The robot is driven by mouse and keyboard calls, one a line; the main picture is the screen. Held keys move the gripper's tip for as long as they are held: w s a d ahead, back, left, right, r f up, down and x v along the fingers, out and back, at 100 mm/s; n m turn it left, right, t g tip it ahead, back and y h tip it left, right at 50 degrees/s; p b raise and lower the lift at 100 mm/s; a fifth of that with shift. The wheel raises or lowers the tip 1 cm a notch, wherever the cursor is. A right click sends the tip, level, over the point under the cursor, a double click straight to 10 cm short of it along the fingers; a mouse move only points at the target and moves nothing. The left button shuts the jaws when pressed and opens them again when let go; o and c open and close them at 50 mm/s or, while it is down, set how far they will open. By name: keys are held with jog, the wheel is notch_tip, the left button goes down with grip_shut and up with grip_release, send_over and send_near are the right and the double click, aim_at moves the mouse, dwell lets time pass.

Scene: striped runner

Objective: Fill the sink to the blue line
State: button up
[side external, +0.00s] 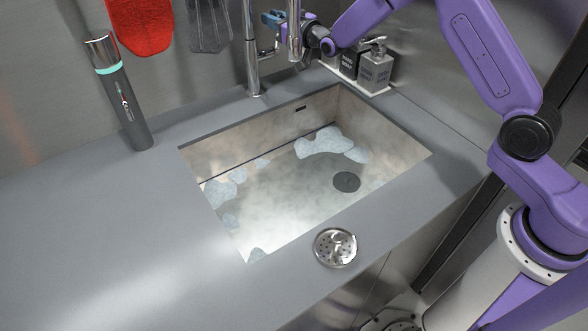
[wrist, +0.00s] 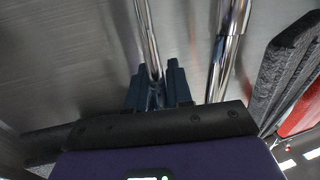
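The sink (side external: 300,106) is set into the grey counter. Cloudy liquid with pale foam patches (side external: 325,143) lies in it, and a dark round drain (side external: 347,182) shows through. A thin dark line (side external: 265,153) runs along the back wall; I cannot tell its colour or the exact liquid level against it. The chrome faucet (side external: 252,60) stands behind the sink. My gripper (side external: 272,18) is up beside the faucet. In the wrist view its dark blue fingers (wrist: 158,82) are close together on either side of a thin chrome rod (wrist: 147,35); contact is unclear.
A round metal strainer (side external: 335,247) lies on the counter at the front edge. Soap dispensers (side external: 376,72) stand behind the sink at right. A grey cylinder bottle (side external: 118,95) stands at left. Red (side external: 140,25) and grey (side external: 208,25) mitts hang on the wall. The left counter is clear.

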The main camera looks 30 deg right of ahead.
jog(key=o, duration=0.7)
jog(key=shift+s+d, duration=0.25)
jog(key=shift+s, duration=1.05)
jog(key=shift+s+d, duration=0.25)
jog(key=shift+s, duration=1.1)
jog(key=shift+s+d, duration=0.25)
jog(key=shift+s, duration=1.05)
jog(key=shift+f, duration=0.1)
